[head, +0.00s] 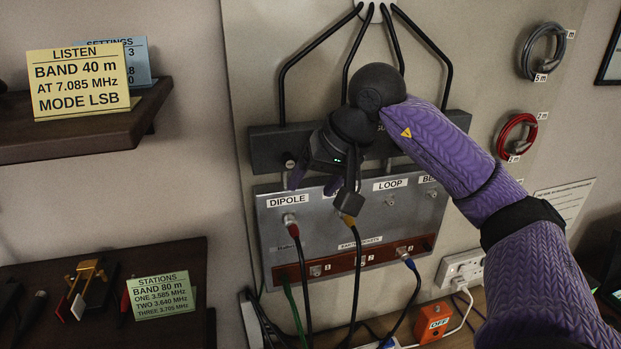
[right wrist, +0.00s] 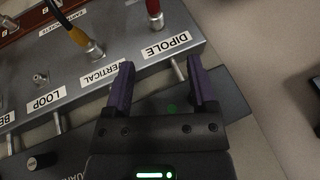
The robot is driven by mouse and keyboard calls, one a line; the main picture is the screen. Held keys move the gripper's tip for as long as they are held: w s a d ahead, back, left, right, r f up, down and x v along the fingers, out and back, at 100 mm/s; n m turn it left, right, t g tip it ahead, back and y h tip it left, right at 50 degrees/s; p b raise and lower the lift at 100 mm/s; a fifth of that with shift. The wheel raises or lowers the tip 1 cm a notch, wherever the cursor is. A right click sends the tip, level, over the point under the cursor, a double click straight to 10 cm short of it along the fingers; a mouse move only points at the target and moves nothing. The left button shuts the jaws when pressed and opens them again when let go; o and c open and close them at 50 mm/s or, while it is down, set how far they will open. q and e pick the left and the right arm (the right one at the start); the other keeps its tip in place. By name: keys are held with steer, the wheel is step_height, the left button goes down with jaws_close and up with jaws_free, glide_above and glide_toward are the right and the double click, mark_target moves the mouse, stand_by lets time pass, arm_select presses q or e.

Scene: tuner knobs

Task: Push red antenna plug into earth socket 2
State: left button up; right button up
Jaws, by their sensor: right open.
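The red antenna plug (head: 290,221) sits at the socket labelled DIPOLE on the grey panel (head: 425,212), with a dark cable hanging down. It also shows at the top of the right wrist view (right wrist: 154,10). Earth socket 2 (head: 361,260) is in the middle of the brown strip (head: 335,266) below and looks empty. My right gripper (head: 325,181) is open and empty in front of the panel's upper edge, above the red plug. In the right wrist view its fingers (right wrist: 160,78) are spread below the DIPOLE label, apart from the plug. My left gripper is not in view.
A yellow plug (head: 347,221) sits beside the red one, under the VERTICAL label. A blue plug (head: 403,252) is at earth socket 3. The LOOP socket (head: 390,200) is empty. Several cables hang below the panel near an orange OFF box (head: 432,323). Shelves stand at left.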

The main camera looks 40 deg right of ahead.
mark_target(293, 219)
steer(key=x, duration=0.9)
steer(key=shift+d+f+p, duration=0.2)
steer(key=shift+f+p, duration=0.15)
steer(key=shift+f, duration=0.1)
jaws_close()
